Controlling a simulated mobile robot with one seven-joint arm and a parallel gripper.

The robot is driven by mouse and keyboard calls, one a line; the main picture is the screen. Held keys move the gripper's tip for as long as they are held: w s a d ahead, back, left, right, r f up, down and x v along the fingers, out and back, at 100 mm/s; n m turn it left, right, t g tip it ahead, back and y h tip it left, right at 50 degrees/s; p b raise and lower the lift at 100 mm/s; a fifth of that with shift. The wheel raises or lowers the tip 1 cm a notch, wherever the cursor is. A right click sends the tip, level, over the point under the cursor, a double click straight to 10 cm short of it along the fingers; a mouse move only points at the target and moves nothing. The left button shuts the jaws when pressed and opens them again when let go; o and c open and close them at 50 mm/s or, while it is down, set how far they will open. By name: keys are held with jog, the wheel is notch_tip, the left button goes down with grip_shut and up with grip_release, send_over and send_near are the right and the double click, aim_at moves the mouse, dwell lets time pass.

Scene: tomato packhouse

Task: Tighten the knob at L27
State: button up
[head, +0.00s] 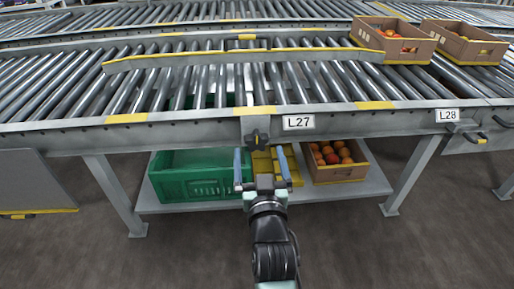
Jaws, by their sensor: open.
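The L27 label (298,122) is on the front rail of the roller conveyor. Just left of it, a dark knob (257,138) sits on a grey bracket below a yellow mark on the rail. My gripper (262,154) is at the lower middle, with its two blue-grey fingers spread apart and pointing toward the conveyor. The knob shows between and a little beyond the fingertips. Whether the fingers reach around it in depth I cannot tell. Nothing shows between the fingers as held.
Under the conveyor, a shelf (225,206) carries a green crate (195,186), something yellow (262,163) and a box of tomatoes (338,174). A second label, L28 (447,115), is on the right. Cardboard boxes (396,50) of fruit stand on the rollers. A grey panel (30,184) is at left.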

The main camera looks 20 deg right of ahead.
aim_at(257, 142)
jog(key=shift+b+x, duration=1.15)
jog(key=shift+x, duration=1.4)
jog(key=c, duration=1.3)
jog(key=shift+c, duration=0.2)
